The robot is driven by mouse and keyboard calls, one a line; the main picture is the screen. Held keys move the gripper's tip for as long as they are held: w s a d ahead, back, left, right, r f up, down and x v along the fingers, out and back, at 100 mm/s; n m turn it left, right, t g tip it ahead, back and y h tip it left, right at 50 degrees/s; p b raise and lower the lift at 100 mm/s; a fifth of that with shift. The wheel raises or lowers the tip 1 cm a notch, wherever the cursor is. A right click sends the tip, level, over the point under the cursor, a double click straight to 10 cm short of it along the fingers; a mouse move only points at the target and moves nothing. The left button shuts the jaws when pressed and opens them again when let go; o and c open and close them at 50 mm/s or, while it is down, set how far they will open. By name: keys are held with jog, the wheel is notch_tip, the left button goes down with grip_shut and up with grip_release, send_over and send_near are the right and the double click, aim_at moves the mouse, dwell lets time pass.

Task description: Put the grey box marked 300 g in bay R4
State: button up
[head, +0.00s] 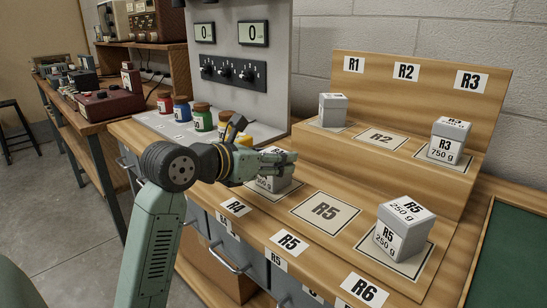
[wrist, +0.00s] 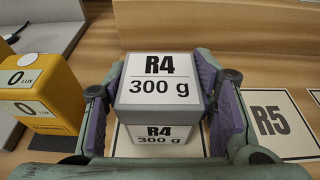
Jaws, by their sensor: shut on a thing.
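The grey box marked R4 300 g (wrist: 161,92) is upright between the two finger pads of my gripper (wrist: 163,105), which is shut on it. In the head view the box (head: 271,184) is partly hidden behind my gripper (head: 279,163). It is at the left front bay of the wooden stand, above the front label R4 (head: 235,207). A pale bay card (wrist: 124,138) shows around its foot in the wrist view. I cannot tell whether the box touches the card or is slightly above it.
The R5 card (head: 325,212) to the right is bare. A grey box marked R5 250 g (head: 403,228) stands on the card behind label R6 (head: 364,290). Other grey boxes stand at R1 (head: 333,109) and R3 (head: 448,140). A yellow lux meter (wrist: 40,95) is close to my gripper's left.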

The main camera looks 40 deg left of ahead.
jog(key=o, duration=1.4)
